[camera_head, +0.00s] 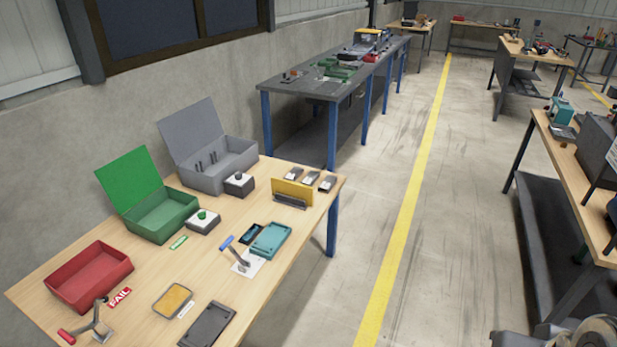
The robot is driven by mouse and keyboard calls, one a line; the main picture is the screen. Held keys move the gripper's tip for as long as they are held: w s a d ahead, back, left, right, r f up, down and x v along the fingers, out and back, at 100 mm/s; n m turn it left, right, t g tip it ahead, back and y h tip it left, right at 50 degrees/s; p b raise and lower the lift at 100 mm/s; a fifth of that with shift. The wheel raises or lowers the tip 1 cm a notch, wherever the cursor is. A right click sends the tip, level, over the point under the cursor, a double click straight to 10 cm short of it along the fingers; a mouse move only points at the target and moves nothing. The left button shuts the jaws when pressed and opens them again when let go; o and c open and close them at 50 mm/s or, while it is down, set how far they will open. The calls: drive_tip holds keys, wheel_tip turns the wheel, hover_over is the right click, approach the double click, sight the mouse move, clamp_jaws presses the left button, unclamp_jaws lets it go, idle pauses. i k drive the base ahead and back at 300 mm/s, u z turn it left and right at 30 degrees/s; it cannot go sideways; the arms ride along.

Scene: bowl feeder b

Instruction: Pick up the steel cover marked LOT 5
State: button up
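Three small steel-grey pieces with pale labels lie in a row at the far right corner of the wooden table: a left piece (293,173), a middle piece (310,178) and a right piece (327,184). They look like covers, but their markings are too small to read, so I cannot tell which one is LOT 5. An upright yellow plate (293,191) on a dark base stands just in front of them. My gripper is not in view.
The wooden table (140,272) also holds a red bin (90,275), an open green box (160,216), an open grey box (217,166), button boxes, a teal fixture (271,239), a blue-handled clamp (228,243) and a dark tray (208,325).

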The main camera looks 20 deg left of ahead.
sight(295, 172)
drive_tip(key=u, duration=0.3)
drive_tip(key=i, duration=1.45)
drive_tip(key=u, duration=0.8)
drive_tip(key=i, duration=1.35)
drive_tip(key=u, duration=0.35)
